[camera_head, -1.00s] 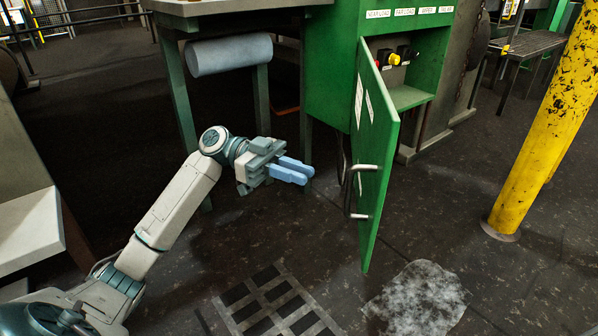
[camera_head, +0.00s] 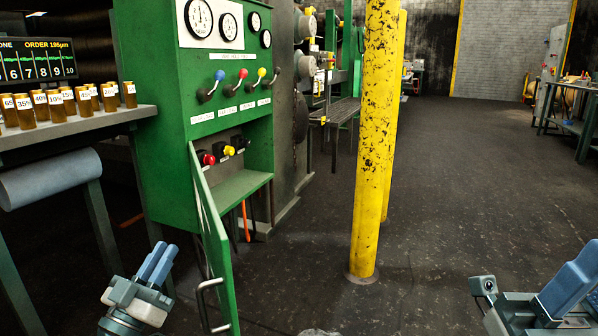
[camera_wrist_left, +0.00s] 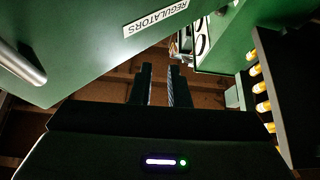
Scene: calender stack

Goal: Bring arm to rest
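My left gripper (camera_head: 164,254) is at the bottom left of the head view, pointing up, in front of the green cabinet and left of its open door. Its two blue fingers stand slightly apart with nothing between them. The left wrist view also shows the two dark fingers (camera_wrist_left: 160,72) with a gap between them and no object in it. My right gripper (camera_head: 580,272) shows at the bottom right corner. Its blue fingers overlap, so its opening is unclear. No held object shows there.
The green cabinet door (camera_head: 217,262) hangs open close to my left gripper; it fills the upper left of the wrist view (camera_wrist_left: 85,50). A shelf with several brown bottles (camera_head: 55,105) is at left. A yellow post (camera_head: 372,170) stands mid-view. Floor (camera_head: 460,190) right of it is clear.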

